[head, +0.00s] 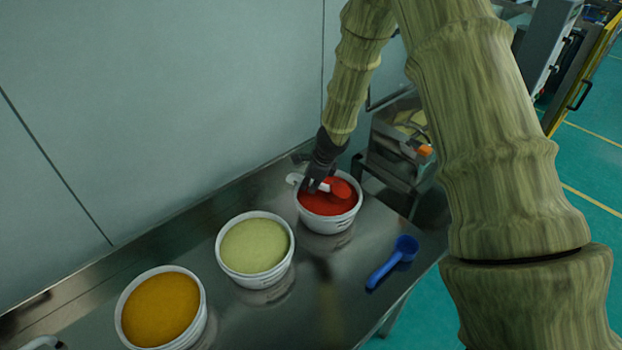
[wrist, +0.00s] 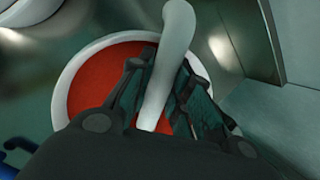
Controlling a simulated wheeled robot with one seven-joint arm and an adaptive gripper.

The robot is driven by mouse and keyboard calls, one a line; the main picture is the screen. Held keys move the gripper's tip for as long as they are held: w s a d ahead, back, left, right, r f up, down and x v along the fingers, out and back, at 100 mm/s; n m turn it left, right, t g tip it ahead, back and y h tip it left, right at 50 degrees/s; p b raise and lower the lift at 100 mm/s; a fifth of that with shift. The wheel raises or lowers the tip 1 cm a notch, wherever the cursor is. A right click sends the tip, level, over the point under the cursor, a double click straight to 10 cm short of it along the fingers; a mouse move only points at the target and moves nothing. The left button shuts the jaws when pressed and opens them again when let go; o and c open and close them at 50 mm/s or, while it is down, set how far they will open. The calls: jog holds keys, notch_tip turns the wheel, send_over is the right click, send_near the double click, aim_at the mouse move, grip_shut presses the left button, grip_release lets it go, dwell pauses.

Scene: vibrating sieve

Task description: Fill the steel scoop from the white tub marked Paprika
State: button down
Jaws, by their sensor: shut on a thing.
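The white tub with red powder (head: 333,227) stands at the far end of the steel table; its label is too small to read. My gripper (head: 316,186) is over this tub, pointing down, shut on the pale handle of a scoop (head: 293,178). The scoop's bowl end (head: 341,187) looks red, at or just above the powder surface; I cannot tell how deep it sits. In the wrist view the pale handle (wrist: 176,55) runs between both fingers (wrist: 155,100), with the tub's rim (wrist: 68,70) and red powder around. The fingers hide the bowl there.
A tub of pale green powder (head: 230,267) and a tub of orange-yellow powder (head: 123,325) stand nearer along the table. A blue scoop (head: 393,262) lies right of them. The wall (head: 180,120) is close behind. A steel machine (head: 400,145) stands beyond the red tub.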

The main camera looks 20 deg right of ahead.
jog(key=shift+w+a+r+g+h+p, duration=0.15)
jog(key=shift+r+h+p, duration=0.2)
jog(key=shift+p, duration=1.55)
jog(key=shift+a+r+g+h+p, duration=0.2)
jog(key=shift+r+p, duration=0.25)
jog(key=shift+p, duration=1.4)
jog(key=shift+d+f, duration=0.1)
jog(key=shift+f, duration=0.1)
jog(key=shift+w, duration=0.1)
jog(key=shift+r+g+h+b, duration=0.25)
jog(key=shift+r+h+b, duration=0.1)
jog(key=shift+r, duration=0.1)
jog(key=shift+w+a+r, duration=0.1)
jog(key=shift+a+r, duration=0.15)
jog(key=shift+r, duration=0.1)
jog(key=shift+w+a+r+h+p, duration=0.1)
jog(key=shift+r+h+p, duration=0.35)
jog(key=shift+p, duration=0.45)
jog(key=shift+g, duration=0.4)
